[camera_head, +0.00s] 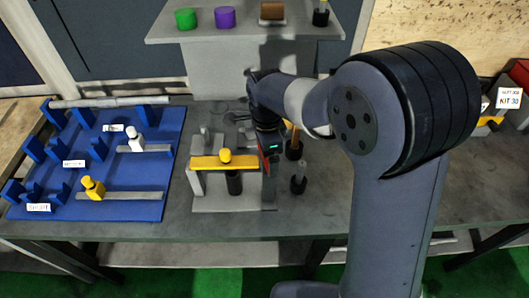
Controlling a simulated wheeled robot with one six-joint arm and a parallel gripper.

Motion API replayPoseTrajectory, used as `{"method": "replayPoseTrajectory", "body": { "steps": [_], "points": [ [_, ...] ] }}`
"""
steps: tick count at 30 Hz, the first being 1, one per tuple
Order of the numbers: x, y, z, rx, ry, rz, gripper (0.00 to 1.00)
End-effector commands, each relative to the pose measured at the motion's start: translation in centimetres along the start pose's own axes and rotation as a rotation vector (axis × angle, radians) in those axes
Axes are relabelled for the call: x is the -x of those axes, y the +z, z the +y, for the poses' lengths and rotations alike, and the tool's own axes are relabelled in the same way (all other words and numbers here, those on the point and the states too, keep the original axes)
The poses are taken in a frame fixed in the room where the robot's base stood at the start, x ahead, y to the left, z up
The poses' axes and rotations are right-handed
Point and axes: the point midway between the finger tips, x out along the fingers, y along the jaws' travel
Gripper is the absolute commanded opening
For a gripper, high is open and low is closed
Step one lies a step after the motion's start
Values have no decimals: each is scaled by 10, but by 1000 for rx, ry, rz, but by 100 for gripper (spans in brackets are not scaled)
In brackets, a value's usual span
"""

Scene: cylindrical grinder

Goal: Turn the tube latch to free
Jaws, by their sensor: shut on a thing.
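A small grey fixture (213,205) stands on the bench left of my arm, with a yellow bar (212,163) lying across it. A yellow knob (225,155) sits on the bar. My gripper (268,152) points down at the right end of the bar and is shut on a part there, which I take to be the tube latch. A narrow red piece (264,165) shows beside the gripper. The fingertips and most of the held part are hidden, so the latch's angle cannot be told.
A blue tray (120,170) with labelled holders, a long rod (110,101) and white and yellow knobs lies left. Dark upright pegs (299,180) stand close right of the fixture. A shelf (250,25) behind carries a green and a purple cylinder.

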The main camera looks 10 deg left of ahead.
Motion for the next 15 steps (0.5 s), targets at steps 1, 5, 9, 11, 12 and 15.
{"method": "replayPoseTrajectory", "body": {
  "steps": [1,5,9,11,12,15],
  "points": [
    [1,-1,0,-31,-2,1,54],
    [1,-3,0,-103,-2,1,54],
    [2,-4,0,-156,-3,1,54],
    [2,-4,0,-173,-3,1,54],
    [2,-4,0,-181,-3,1,54],
    [2,-4,0,-196,-3,1,54]
  ]
}}
